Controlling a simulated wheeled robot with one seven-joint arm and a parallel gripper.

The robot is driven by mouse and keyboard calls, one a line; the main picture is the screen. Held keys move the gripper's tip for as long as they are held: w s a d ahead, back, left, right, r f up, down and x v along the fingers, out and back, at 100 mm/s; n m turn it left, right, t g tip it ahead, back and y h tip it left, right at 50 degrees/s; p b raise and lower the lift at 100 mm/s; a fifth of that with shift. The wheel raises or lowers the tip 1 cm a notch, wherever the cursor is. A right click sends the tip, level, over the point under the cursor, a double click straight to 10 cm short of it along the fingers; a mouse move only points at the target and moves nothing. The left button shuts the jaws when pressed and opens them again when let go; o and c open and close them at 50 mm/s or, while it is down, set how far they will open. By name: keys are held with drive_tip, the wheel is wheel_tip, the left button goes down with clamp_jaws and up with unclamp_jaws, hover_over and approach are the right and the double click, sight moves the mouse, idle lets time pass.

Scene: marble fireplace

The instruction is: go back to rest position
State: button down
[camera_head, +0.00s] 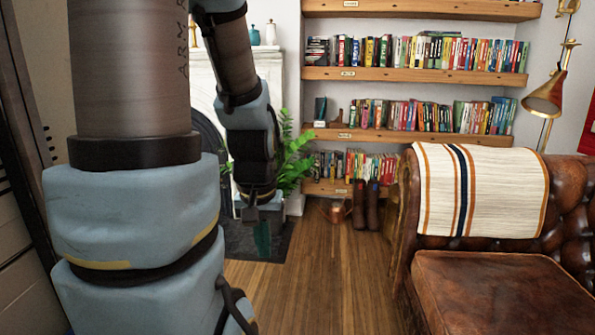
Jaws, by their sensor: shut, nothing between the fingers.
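My arm fills the left of the head camera view, with thick grey-blue and dark brown links close to the camera. My gripper (263,236) hangs at the far end of the arm, pointing down over the dark hearth area. Its fingers look narrow, dark green and together, with nothing held between them. The near links hide much of the fireplace behind them.
A brown leather sofa (490,290) with a striped throw (481,190) stands at the right. Wooden bookshelves (400,75) line the back wall. A green plant (295,160) stands beside the white fireplace (203,75). Brown boots (366,205) stand near the shelves. Bare wooden floor (335,280) lies in the middle.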

wheel_tip(320, 180, up, 16)
drive_tip(key=p, duration=1.4)
drive_tip(key=shift+r, duration=0.15)
